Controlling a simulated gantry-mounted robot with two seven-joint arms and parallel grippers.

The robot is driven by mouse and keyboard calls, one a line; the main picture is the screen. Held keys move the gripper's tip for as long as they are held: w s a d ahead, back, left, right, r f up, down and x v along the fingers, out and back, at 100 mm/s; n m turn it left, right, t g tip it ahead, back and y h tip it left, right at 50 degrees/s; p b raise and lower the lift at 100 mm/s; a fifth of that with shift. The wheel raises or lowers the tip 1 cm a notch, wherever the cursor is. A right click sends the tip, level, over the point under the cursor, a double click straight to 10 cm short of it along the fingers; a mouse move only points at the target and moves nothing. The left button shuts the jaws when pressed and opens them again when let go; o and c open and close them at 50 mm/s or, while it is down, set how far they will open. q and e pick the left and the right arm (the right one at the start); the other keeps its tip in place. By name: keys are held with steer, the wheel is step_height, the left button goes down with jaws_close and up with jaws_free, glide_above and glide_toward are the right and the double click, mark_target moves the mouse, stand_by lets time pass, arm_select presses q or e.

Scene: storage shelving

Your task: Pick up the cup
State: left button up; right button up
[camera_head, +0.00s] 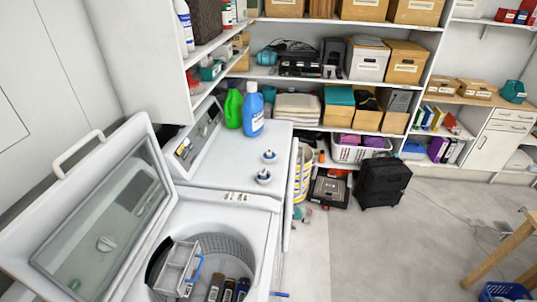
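Two small white cup-like items with dark blue parts stand on the white machine top: one farther back (269,157) and one nearer the front (264,176). I cannot tell which one is the cup. They stand apart from each other, to the right of the control panel. Neither my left gripper nor my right gripper can be made out in this view, so I see nothing touching the cups.
A green bottle (233,108) and a blue bottle (253,111) stand behind the cups. The machine's lid (105,215) is raised at left. Its open drum (235,245) holds a pale bracket-like item (178,268) and several dark items. Loaded shelves stand behind; the right floor is mostly clear.

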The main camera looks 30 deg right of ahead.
steer(key=shift+o, duration=0.3)
steer(key=shift+a, duration=0.1)
steer(key=o, duration=0.8)
